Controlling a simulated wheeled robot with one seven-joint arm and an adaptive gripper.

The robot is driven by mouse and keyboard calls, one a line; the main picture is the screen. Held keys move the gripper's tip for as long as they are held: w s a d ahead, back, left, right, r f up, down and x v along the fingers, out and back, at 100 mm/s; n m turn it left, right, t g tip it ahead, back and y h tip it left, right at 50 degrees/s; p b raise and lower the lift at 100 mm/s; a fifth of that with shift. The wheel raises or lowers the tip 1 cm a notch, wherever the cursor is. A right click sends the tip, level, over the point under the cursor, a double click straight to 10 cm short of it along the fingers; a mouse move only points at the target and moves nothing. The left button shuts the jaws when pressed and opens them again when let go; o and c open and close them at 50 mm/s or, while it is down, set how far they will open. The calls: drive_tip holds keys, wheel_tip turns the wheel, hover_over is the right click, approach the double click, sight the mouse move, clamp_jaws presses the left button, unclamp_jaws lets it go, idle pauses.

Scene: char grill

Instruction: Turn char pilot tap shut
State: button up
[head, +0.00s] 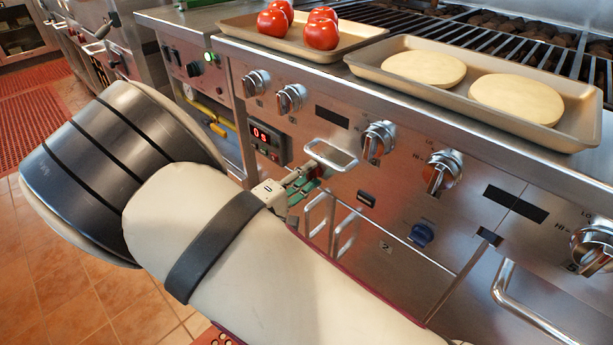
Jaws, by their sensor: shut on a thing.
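My gripper (299,183) is at the stove's front panel, left of the middle of the head view, mostly behind my own arm. Its fingers are closed on a small green handle (306,190), which appears to be the pilot tap. The handle is partly covered by the fingers, so its exact angle cannot be told. A blue knob (421,235) sits apart, lower on the panel to the right.
Several metal burner knobs (378,140) line the panel. A pale loop handle (332,155) juts out just above my gripper. A tray with tomatoes (340,76) and a tray with pale rounds (575,132) stand above. A red display (265,138) is to the left.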

drive_tip(key=o, duration=1.2)
drive_tip(key=shift+c, duration=0.2)
drive_tip(key=shift+s, duration=0.1)
drive_tip(key=v, duration=1.1)
drive_tip(key=shift+s+a, duration=0.3)
drive_tip(key=shift+s+a, duration=0.1)
